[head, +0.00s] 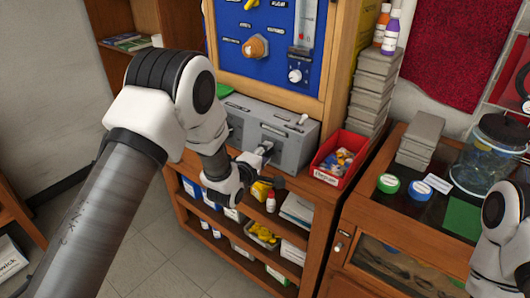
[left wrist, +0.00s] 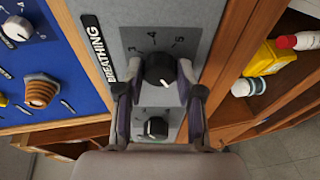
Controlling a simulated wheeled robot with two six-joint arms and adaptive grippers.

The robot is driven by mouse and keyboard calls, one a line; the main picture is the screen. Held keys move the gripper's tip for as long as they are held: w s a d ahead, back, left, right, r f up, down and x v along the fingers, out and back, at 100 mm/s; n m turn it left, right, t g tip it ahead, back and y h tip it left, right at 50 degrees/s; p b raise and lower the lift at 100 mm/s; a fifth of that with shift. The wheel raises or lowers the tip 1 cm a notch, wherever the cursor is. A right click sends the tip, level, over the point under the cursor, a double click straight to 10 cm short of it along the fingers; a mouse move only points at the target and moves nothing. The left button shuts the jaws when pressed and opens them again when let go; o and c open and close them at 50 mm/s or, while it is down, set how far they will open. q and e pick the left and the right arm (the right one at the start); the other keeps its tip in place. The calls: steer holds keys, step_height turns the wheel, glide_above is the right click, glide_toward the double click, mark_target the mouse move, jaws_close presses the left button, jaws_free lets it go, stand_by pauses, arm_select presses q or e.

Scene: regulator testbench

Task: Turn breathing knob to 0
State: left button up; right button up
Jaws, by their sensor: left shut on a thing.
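The grey regulator box (head: 285,130) stands on the wooden bench, and its panel (left wrist: 200,22) carries a "BREATHING" label (left wrist: 97,50). The black breathing knob (left wrist: 160,70) is beside that label in the left wrist view, with the numbers 3, 4 and 5 visible around it. My left gripper (head: 262,168) is at the front of the box. In the left wrist view its two fingers (left wrist: 155,80) are on either side of the breathing knob, shut on it. The knob's exact setting is hard to read. My right gripper is out of view.
A second black knob (left wrist: 157,128) is close by on the same panel. A blue panel (head: 262,40) with an orange knob (head: 255,47) rises behind the box. A red bin (head: 340,158) stands right of it. Shelves with bottles are below.

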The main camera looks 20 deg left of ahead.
arm_select(q)
steer(key=shift+w+a+r+n, duration=0.1)
steer(key=shift+r+n, duration=0.1)
steer(key=shift+n, duration=0.2)
steer(key=o, duration=0.9)
steer(key=shift+c, duration=0.2)
steer(key=o, duration=0.3)
steer(key=shift+a+f, duration=0.1)
steer(key=shift+f, duration=0.05)
steer(key=v, duration=1.2)
